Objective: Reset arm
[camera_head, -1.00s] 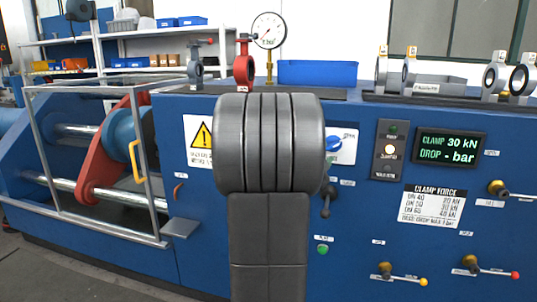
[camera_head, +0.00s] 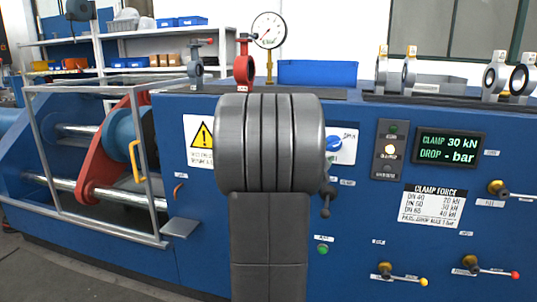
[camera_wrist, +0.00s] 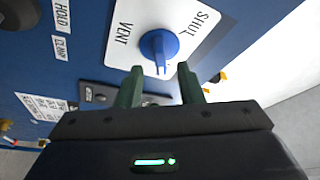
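My gripper (camera_wrist: 160,72) shows in the wrist view with its two dark green fingers apart and nothing between them. A blue knob (camera_wrist: 158,46) on a white plate marked VENT and SHUT lies just beyond the fingertips; I cannot tell how far off. The knob also shows in the head view (camera_head: 333,143), partly covered by my dark grey arm. My arm stands folded in the middle of the head view and hides the gripper there.
The blue test bench (camera_head: 345,270) fills the front. A red valve (camera_head: 244,70) and a grey valve (camera_head: 196,70) stand on top by the gauge (camera_head: 269,30). Small levers (camera_head: 402,278) stick out lower right.

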